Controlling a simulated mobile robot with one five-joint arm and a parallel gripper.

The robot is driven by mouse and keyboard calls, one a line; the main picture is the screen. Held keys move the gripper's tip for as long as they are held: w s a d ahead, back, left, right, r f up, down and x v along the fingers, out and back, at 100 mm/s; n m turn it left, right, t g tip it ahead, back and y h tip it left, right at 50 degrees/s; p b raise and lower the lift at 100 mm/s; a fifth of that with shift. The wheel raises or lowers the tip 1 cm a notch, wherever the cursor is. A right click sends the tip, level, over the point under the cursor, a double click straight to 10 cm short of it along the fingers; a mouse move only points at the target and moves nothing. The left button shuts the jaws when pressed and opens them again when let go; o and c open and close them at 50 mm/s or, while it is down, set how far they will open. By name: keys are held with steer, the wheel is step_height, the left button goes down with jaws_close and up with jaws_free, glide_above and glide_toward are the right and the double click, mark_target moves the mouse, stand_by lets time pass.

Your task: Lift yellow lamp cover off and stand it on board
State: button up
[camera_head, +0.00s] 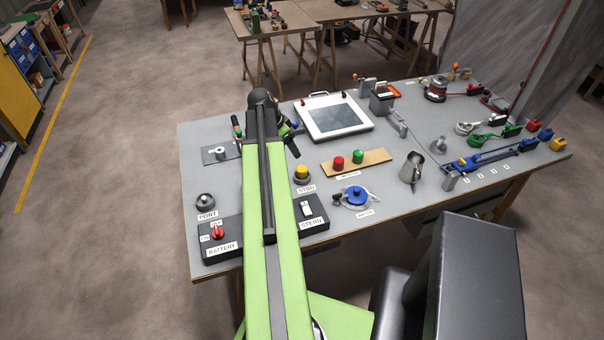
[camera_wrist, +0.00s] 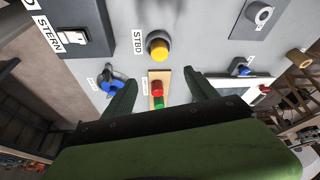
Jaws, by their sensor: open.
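The yellow lamp cover (camera_head: 302,171) sits on the lamp base labelled STBD on the grey bench. It also shows in the wrist view (camera_wrist: 158,50), beyond my fingertips. The wooden board (camera_head: 330,167) lies to its right and carries a red cover (camera_head: 338,163) and a green cover (camera_head: 358,157); part of the board is bare. In the wrist view the board (camera_wrist: 165,75) shows between my fingers. My gripper (camera_wrist: 161,77) is open and empty, apart from the yellow cover. In the head view my arm mostly hides it.
A STERN switch box (camera_head: 314,225) and a BATTERY switch box (camera_head: 222,246) stand near the front edge. A blue-topped fitting (camera_head: 357,195) lies in front of the board, a metal jug (camera_head: 412,167) to its right. A white-framed panel (camera_head: 335,118) lies behind.

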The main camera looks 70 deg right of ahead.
steer(key=b, duration=0.9)
glide_toward(302, 168)
steer(key=x, duration=0.5)
steer(key=shift+s+d, duration=0.1)
steer(key=shift+s, duration=0.05)
steer(key=shift+r, duration=0.1)
steer(key=b+x, duration=0.5)
steer(key=shift+w+f, duration=0.2)
steer(key=shift+f, duration=0.15)
steer(key=shift+r, duration=0.2)
steer(key=c, duration=1.4)
steer(key=shift+c, duration=0.2)
